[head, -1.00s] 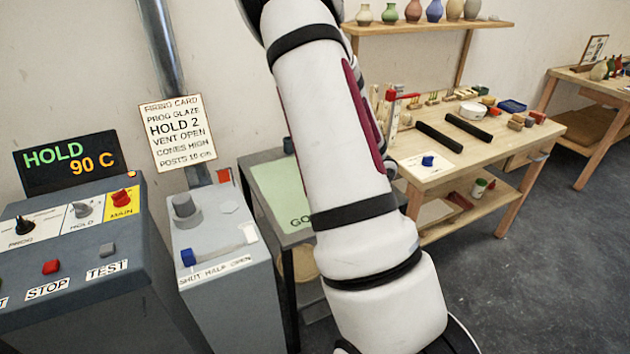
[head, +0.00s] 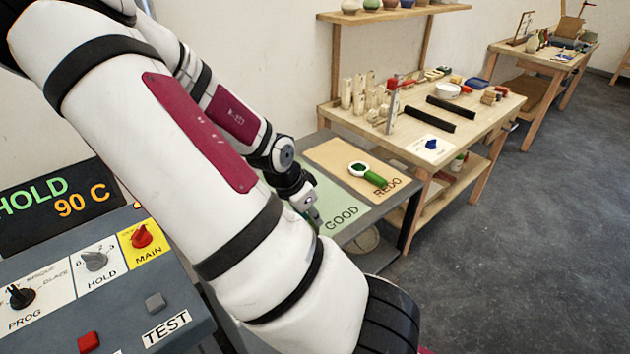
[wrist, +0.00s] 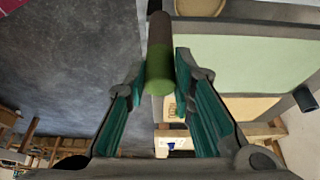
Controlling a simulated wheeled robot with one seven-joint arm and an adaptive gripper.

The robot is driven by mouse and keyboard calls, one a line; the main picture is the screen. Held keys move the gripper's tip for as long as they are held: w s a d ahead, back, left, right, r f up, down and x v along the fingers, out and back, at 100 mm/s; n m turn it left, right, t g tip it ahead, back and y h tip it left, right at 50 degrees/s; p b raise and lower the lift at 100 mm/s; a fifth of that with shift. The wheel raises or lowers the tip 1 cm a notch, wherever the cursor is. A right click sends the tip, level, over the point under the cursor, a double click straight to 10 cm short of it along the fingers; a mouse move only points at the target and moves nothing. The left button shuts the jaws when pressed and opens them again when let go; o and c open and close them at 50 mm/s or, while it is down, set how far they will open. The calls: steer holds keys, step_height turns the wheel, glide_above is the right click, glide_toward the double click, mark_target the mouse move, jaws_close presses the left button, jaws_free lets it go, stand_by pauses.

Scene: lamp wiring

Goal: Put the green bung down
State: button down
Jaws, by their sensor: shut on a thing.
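The green bung (wrist: 166,68) is a short cylinder, green at the near end and dark brown towards the far end. It sits between the teal-lined fingers of my gripper (wrist: 162,72) in the wrist view, and the gripper is shut on it. In the head view my gripper (head: 312,216) points down by the green GOOD sheet (head: 342,200) on a grey table. The bung cannot be made out there, and my arm hides part of the sheet. I cannot tell how high the bung is above the table.
A wooden workbench (head: 470,125) with several small items stands behind. The control panel (head: 120,275) is at the left. Open floor lies right.

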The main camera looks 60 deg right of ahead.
steer(key=w+d+f, duration=0.2)
steer(key=d, duration=0.5)
steer(key=w+d+f+p, duration=0.1)
steer(key=w+d+f, duration=0.2)
steer(key=d, duration=0.4)
steer(key=shift+d, duration=0.3)
steer(key=c, duration=1.4)
jaws_free()
steer(key=shift+w, duration=0.15)
steer(key=shift+o, duration=0.2)
steer(key=shift+r, duration=0.1)
